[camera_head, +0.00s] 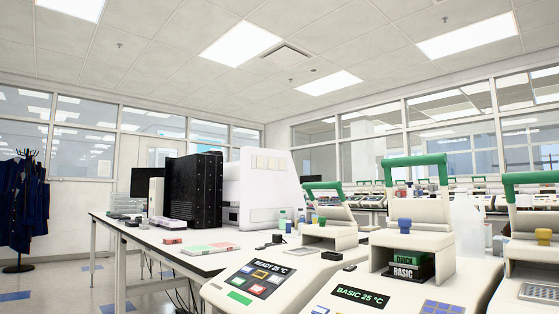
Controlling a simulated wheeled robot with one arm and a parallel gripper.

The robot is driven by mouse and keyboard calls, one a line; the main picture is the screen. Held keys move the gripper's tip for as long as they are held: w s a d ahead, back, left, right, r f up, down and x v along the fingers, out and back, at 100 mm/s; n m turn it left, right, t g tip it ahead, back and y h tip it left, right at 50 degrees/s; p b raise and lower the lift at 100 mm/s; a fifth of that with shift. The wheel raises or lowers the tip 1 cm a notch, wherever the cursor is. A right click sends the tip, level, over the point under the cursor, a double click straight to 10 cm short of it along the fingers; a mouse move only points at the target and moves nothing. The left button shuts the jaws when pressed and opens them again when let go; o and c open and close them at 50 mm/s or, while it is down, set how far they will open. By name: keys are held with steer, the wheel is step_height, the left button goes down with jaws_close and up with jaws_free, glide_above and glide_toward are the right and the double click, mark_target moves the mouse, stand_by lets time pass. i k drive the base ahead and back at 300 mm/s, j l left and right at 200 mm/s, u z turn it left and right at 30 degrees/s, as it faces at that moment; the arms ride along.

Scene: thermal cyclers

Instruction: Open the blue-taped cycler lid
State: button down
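Three cream thermal cyclers with green handles stand at the front right. The middle cycler (365,268) has a display reading "BASIC 25 °C", a blue knob (405,222) and a green handle (415,161). I cannot make out a strip of blue tape; the blue knob is the clearest blue mark on its upper part. The right cycler (530,258) has a yellow knob (543,235) and is cut off by the picture edge. I cannot tell how far each lid is raised. My gripper is not in view.
A white bench (165,250) at the left holds a black box (194,190), a white instrument (265,190) and flat pink and green items. Small dark objects (331,256) lie near the left cycler. Open floor (85,290) shows at the lower left.

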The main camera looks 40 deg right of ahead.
mark_target(438, 240)
steer(key=k+j+z, duration=0.1)
steer(key=z, duration=0.75)
steer(key=k+z, duration=0.2)
steer(key=z, duration=0.85)
